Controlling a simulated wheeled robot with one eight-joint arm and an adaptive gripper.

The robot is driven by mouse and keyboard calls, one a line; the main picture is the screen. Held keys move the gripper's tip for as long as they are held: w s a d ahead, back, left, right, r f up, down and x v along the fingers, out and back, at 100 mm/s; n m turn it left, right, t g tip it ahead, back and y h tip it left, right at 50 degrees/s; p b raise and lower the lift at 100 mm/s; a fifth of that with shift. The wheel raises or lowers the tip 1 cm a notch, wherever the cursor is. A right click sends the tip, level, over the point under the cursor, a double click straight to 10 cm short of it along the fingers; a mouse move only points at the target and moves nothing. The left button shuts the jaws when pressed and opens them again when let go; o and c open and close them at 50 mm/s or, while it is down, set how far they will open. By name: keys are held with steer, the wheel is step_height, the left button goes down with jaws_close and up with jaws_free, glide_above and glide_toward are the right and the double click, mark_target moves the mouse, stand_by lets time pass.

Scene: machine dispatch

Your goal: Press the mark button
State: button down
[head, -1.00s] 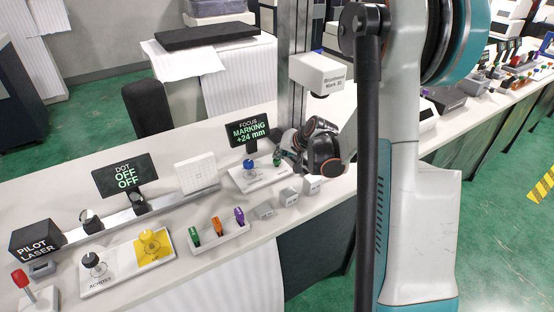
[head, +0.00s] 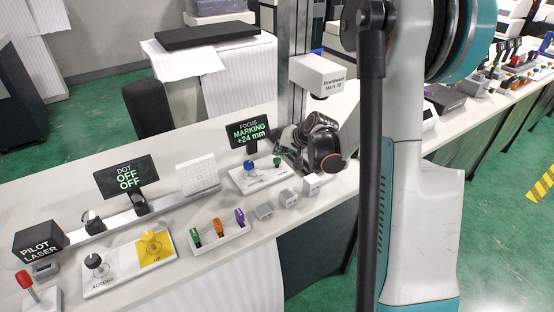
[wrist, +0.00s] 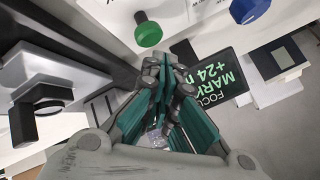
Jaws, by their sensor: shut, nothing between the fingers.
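A green button (head: 277,161) and a blue button (head: 249,167) stand on a white panel (head: 262,181) under the focus display (head: 248,132), which reads "MARKING +24 mm". In the wrist view the green button (wrist: 148,32) is just beyond and slightly left of my fingertips, and the blue button (wrist: 248,8) is at the upper right. No label on the green button is legible. My gripper (wrist: 166,68) is shut and empty, apart from the green button. In the head view my gripper (head: 292,142) is behind and to the right of it, with its fingertips partly hidden.
A marking head (head: 317,75) on a column stands above the gripper. A second panel (head: 128,262) with black and yellow knobs is to the left.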

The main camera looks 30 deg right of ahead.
mark_target(279, 158)
steer(key=shift+r+p, duration=1.7)
steer(key=shift+r, duration=0.9)
steer(key=shift+f, duration=0.1)
